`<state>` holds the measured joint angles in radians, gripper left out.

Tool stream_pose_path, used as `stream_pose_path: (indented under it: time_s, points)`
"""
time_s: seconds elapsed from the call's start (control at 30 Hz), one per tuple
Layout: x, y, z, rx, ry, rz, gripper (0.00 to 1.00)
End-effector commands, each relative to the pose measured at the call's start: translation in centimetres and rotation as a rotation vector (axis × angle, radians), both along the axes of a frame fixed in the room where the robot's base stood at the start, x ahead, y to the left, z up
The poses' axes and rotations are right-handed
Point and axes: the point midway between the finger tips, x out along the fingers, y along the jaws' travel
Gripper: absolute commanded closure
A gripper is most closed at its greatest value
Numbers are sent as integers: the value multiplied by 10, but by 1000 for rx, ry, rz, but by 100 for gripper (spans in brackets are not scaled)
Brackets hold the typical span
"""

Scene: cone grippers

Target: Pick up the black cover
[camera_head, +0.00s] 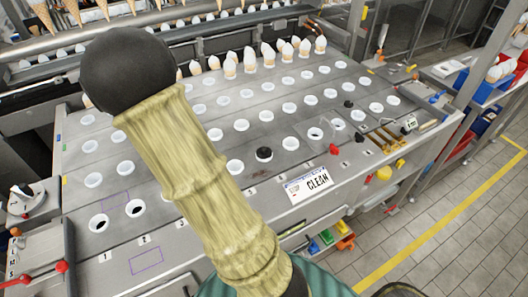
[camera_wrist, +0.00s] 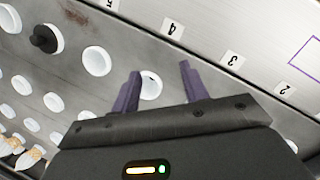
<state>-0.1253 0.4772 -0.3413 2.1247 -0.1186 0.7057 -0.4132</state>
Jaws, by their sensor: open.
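A small black cover (camera_wrist: 43,38) with a raised knob sits in a white-rimmed hole at the upper left of the wrist view. A dark round cover (camera_head: 264,154) also sits in a hole in the middle of the head view; I cannot tell if it is the same one. My gripper (camera_wrist: 160,82) is open, its two purple fingers apart above the panel. A white hole (camera_wrist: 150,86) shows between them, and nothing is held. The cover lies left of the fingers, clear of them. The head view does not show my gripper's fingers.
The grey panel (camera_head: 165,220) has rows of white-rimmed holes and number labels. Small black knobs (camera_head: 348,104) and a red knob (camera_head: 334,149) stand on its right side. Filled cones (camera_head: 249,58) line the back edge. A CLEAN sign (camera_head: 308,184) is at the front.

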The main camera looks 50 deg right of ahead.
Motion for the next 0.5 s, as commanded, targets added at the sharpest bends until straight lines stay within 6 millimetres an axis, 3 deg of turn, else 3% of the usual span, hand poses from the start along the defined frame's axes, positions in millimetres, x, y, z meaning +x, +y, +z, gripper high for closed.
stream_pose_path:
  time_s: [0.23,0.5]
  points:
    - [26,-65,-17,-151,284,166,55]
    - [55,-122,-10,-327,627,339,55]
